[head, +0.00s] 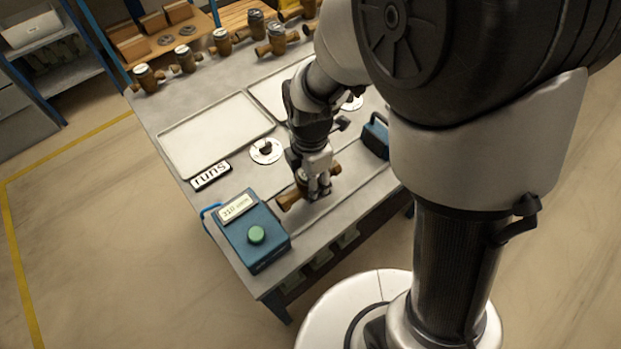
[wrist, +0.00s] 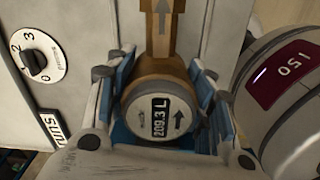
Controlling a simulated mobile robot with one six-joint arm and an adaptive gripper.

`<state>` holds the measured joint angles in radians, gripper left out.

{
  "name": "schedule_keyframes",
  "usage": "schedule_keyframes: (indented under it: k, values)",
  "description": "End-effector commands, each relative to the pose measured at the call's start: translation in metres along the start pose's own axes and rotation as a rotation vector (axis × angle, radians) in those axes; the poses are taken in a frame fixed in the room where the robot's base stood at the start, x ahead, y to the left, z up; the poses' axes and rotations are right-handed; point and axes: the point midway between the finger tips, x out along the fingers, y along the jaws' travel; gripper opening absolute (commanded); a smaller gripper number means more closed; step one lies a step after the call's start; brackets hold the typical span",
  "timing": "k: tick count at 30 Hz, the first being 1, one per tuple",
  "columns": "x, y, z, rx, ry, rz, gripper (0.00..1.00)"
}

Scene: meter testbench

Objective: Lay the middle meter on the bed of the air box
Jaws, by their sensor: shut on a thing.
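My gripper (head: 318,190) is shut on a brass meter (head: 288,201) at the front part of the bench. In the wrist view the meter (wrist: 163,112) sits between the two fingers, its round face reading 209.3 L with a dark arrow. Its brass pipe, with a pale arrow, runs up that picture. Whether the meter touches the surface below is unclear. A blue box (head: 250,232) with a small display and a green button stands left of the gripper. A smaller blue block (head: 376,137) stands to its right, partly hidden by my arm. I cannot tell which part is the bed.
A dial (head: 266,150) and a "runs" plate (head: 211,176) lie left of the gripper. An empty pale tray (head: 215,134) lies behind them. Several brass meters stand along the back edge, including one (head: 148,78) at far left. A round part marked 150 (wrist: 285,90) is close on the right.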

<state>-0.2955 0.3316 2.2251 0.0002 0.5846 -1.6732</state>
Motion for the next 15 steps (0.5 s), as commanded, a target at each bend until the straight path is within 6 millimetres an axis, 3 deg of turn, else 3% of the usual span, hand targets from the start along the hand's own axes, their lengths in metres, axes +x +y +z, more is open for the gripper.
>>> schedule_keyframes:
  k: [15]
  values:
    - [0.011, 0.001, 0.0, 0.0, 0.0, 0.001, 0.0]
